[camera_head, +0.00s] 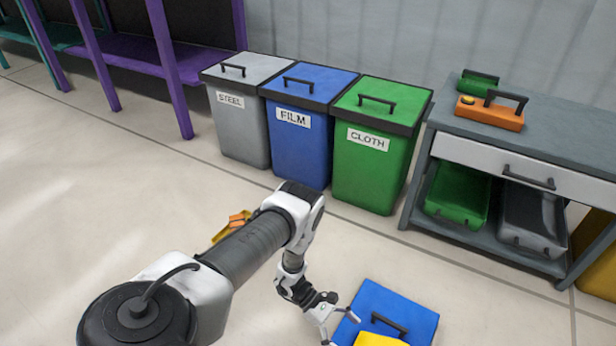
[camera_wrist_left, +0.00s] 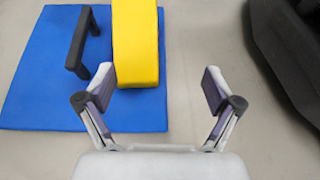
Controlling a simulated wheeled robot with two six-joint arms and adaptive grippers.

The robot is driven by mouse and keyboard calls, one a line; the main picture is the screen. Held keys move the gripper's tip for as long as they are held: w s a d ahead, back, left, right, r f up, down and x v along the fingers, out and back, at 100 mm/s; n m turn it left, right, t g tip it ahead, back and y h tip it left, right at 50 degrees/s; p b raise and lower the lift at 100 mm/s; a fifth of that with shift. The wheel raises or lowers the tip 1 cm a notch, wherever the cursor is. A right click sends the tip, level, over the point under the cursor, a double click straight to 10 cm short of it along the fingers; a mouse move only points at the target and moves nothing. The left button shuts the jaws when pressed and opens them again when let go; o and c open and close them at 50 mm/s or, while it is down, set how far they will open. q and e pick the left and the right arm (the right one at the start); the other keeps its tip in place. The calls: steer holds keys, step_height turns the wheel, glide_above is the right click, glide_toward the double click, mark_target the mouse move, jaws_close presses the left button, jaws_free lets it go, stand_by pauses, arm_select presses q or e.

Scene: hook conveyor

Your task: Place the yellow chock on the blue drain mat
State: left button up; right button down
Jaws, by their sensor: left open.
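The blue drain mat (camera_head: 365,297) lies flat on the floor at the bottom of the head view and fills the left of the left wrist view (camera_wrist_left: 38,75). The yellow chock (camera_wrist_left: 136,40) lies on the mat near its right side in the wrist view; its top is cut off there. In the head view, only part of the chock (camera_head: 378,340) shows at the bottom edge. A black handle (camera_wrist_left: 78,45) stands over the mat beside the chock. My right gripper is out of view.
Steel (camera_head: 240,125), film (camera_head: 300,145) and cloth (camera_head: 370,175) bins stand at the back. A workbench (camera_head: 560,125) with an orange toolbox (camera_head: 490,113) is at the right. A yellow and orange item (camera_head: 232,226) lies behind my left arm. The floor between is clear.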

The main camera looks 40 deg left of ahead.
arm_select(q)
steer(key=s+g, duration=0.1)
steer(key=s, duration=0.1)
steer(key=s+d+m+g+y, duration=0.1)
steer(key=s+d+m+g, duration=0.1)
steer(key=s, duration=0.1)
steer(key=shift+s+f, duration=0.25)
steer(key=shift+s, duration=0.05)
steer(key=s+m+g+y, duration=0.1)
steer(key=s, duration=0.1)
steer(key=s+m+g+y, duration=0.1)
steer(key=s, duration=0.1)
steer(key=s+g+y, duration=0.1)
steer(key=s, duration=0.1)
steer(key=shift+s+a+r+m+g, duration=0.2)
steer(key=shift+s+m+g, duration=0.1)
steer(key=shift+m, duration=0.1)
steer(key=s+a+r+m+y, duration=0.65)
steer(key=m+y, duration=0.25)
steer(key=m, duration=0.2)
steer(key=w+d+r+m+t, duration=0.3)
steer(key=r+m+t, duration=0.1)
steer(key=r, duration=0.1)
steer(key=shift+w+r+h, duration=0.2)
steer(key=shift+r+h, duration=0.05)
steer(key=shift+h, duration=0.15)
